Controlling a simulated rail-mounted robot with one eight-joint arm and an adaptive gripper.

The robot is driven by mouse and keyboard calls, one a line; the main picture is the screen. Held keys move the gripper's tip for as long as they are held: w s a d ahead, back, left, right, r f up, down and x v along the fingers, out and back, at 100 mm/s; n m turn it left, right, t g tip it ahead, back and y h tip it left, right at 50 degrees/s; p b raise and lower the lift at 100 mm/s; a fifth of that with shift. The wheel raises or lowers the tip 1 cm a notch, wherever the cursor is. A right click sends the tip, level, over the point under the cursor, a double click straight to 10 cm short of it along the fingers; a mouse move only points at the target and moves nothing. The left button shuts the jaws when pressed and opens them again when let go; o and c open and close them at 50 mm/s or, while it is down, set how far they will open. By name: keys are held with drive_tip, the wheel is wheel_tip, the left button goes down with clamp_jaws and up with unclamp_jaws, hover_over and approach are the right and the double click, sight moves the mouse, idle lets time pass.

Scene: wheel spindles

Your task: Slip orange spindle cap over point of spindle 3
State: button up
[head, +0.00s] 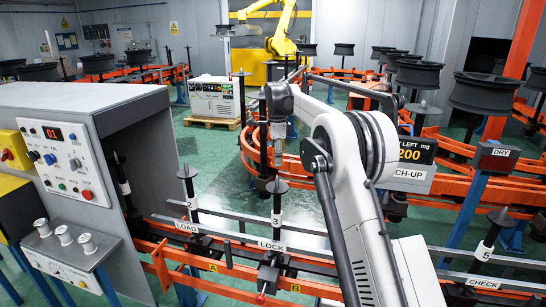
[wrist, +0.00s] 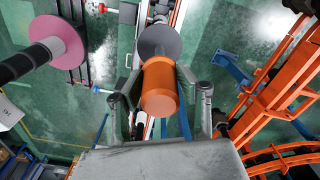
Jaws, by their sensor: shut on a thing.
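The orange spindle cap (wrist: 160,88) is a short cylinder, seen nearly end-on in the middle of the wrist view. My gripper (wrist: 160,80) is shut on it, with one finger on each side. A grey disc (wrist: 159,40) shows just beyond the cap, which partly covers it; whether the two touch cannot be told. In the head view, spindle 3 (head: 277,218) stands upright on the rail by the LOCK label, with a dark disc near its top. My arm reaches over from the right and comes down above this spindle. The cap cannot be made out clearly there.
Another spindle (head: 189,190) stands left by LOAD, and spindle 5 (head: 485,245) stands right. A pink disc on a dark shaft (wrist: 55,40) is left of my gripper in the wrist view. The control cabinet (head: 70,150) is at left; orange rails (wrist: 270,90) run at right.

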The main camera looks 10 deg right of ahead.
sight(277, 179)
drive_tip(key=shift+d+f, duration=0.1)
drive_tip(key=shift+f, duration=0.15)
drive_tip(key=shift+f, duration=0.15)
drive_tip(key=shift+f+b, duration=2.1)
drive_tip(key=shift+f, duration=1.4)
drive_tip(key=shift+f+b, duration=0.6)
drive_tip(key=shift+f, duration=0.45)
drive_tip(key=o, duration=1.1)
drive_tip(key=shift+r, duration=0.1)
wheel_tip(277, 179, up, 12)
drive_tip(key=shift+f, duration=0.1)
